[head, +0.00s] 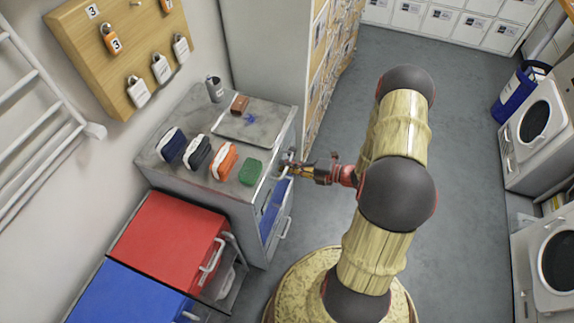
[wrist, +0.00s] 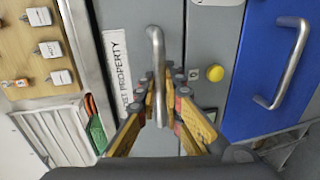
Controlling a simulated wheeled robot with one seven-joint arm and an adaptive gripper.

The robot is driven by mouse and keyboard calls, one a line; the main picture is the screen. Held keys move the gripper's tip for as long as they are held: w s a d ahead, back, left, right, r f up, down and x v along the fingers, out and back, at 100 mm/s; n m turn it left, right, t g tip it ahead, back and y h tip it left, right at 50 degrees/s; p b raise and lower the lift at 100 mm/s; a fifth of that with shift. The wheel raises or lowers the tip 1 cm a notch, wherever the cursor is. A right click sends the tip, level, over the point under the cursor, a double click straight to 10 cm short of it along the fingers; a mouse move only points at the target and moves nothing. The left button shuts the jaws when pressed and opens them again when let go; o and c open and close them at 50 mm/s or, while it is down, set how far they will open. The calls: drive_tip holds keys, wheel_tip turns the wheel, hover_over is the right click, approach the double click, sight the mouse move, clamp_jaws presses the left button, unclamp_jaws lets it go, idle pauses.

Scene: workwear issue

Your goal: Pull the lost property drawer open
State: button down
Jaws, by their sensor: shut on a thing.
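The lost property drawer (wrist: 120,45) has a grey front with a white label reading "LOST PROPERTY", partly hidden by my gripper. Its metal bar handle (wrist: 156,40) runs between my fingers in the wrist view. My gripper (wrist: 160,92) is shut on this handle, with one finger on each side of the bar. In the head view my gripper (head: 290,164) meets the upper front of the grey cabinet (head: 215,190). The drawer front looks about flush with the cabinet; any small gap is hidden from me.
A blue drawer (wrist: 262,70) with its own handle (wrist: 285,65) is beside it. A red bin (head: 165,240) stands at lower left. Grey floor (head: 470,190) is clear to the right.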

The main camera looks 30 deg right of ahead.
idle(0.8)
drive_tip(key=f+p+v, duration=0.2)
drive_tip(key=v, duration=1)
drive_tip(key=s+f+p+v, duration=0.1)
drive_tip(key=f+p+v, duration=0.1)
drive_tip(key=v, duration=1)
drive_tip(key=shift+s+d+f+p, duration=0.2)
drive_tip(key=shift+d+f+p, duration=0.2)
drive_tip(key=shift+f, duration=0.25)
drive_tip(key=c, duration=1.9)
unclamp_jaws()
drive_tip(key=shift+r, duration=0.1)
drive_tip(key=v, duration=1.2)
